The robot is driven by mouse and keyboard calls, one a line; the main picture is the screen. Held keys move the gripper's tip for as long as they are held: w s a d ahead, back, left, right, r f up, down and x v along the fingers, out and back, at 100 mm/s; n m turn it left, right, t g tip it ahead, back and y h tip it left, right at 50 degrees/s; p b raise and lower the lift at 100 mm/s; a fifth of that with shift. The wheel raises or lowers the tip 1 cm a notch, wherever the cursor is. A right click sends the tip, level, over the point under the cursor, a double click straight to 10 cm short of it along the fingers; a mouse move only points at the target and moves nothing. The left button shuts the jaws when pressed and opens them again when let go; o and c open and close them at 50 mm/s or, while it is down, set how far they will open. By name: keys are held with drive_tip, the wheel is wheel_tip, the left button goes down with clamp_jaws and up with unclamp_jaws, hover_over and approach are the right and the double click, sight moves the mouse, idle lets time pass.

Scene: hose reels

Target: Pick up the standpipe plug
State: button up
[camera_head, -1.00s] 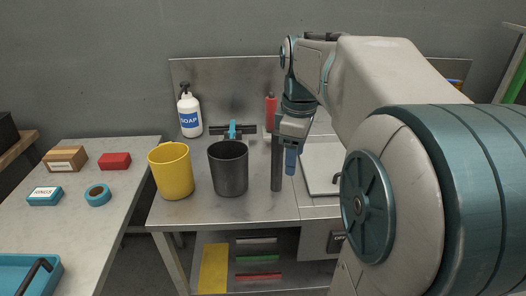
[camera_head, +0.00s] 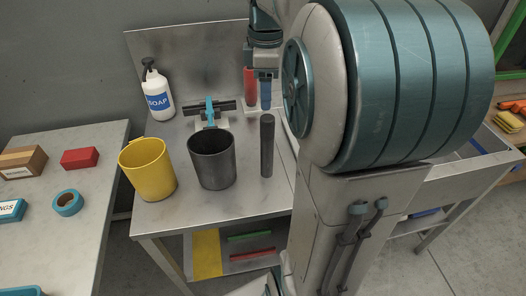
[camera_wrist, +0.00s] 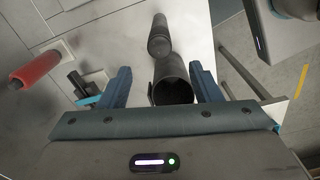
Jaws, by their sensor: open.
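What I take to be the standpipe plug is a tall dark grey cylinder (camera_head: 267,147) standing upright on the steel bench, right of a black cup (camera_head: 212,163). In the wrist view the dark cylinder (camera_wrist: 159,38) shows beyond the fingertips, with the cup (camera_wrist: 173,85) nearer. My gripper (camera_head: 265,92) has blue fingers and appears just above the cylinder's top in the head view, partly hidden by my arm. In the wrist view my gripper (camera_wrist: 160,80) is open with nothing held between its fingers.
A yellow cup (camera_head: 150,170) stands left of the black cup. A soap bottle (camera_head: 157,92), a tap with a blue lever (camera_head: 210,110) and a red cylinder (camera_head: 250,86) are at the back. A side table (camera_head: 95,200) holds boxes and blue tape. My arm hides the bench's right part.

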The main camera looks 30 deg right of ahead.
sight(267, 128)
wheel_tip(267, 128, down, 12)
drive_tip(key=shift+d+r, duration=0.1)
drive_tip(key=shift+r, duration=0.1)
idle(0.4)
clamp_jaws()
